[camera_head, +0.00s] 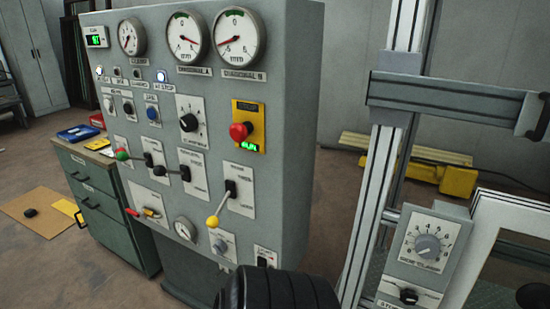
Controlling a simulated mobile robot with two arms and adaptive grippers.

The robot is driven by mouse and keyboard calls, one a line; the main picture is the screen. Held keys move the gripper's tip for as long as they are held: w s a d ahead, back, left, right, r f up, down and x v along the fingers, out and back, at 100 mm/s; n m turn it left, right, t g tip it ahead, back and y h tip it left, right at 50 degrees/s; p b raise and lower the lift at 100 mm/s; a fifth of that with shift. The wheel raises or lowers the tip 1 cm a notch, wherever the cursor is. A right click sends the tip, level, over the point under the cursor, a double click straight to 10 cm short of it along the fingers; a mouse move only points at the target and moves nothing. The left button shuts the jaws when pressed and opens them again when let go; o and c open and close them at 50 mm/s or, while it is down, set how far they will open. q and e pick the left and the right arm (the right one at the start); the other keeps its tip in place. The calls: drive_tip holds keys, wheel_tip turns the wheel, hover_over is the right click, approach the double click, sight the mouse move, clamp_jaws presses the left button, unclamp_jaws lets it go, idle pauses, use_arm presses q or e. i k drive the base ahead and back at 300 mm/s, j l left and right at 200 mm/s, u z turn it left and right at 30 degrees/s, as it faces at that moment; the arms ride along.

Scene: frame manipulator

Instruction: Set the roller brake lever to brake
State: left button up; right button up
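A grey control panel (270,125) carries several levers. One lever with a yellow knob (212,221) points down and to the left from its black pivot, on a white plate with small labels. To its left are a lever with a black knob (160,170) and one with a green knob (121,154). A small red-handled control (132,212) sits lower left. The labels are too small to read, so I cannot tell which lever is the roller brake.
A red emergency button (239,132) sits above the yellow-knobbed lever. A metal frame post (372,205) and a dial box (430,245) stand at right. A green drawer cabinet (105,205) stands at left.

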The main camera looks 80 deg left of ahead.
sight(158, 171)
drive_tip(key=u, duration=3.55)
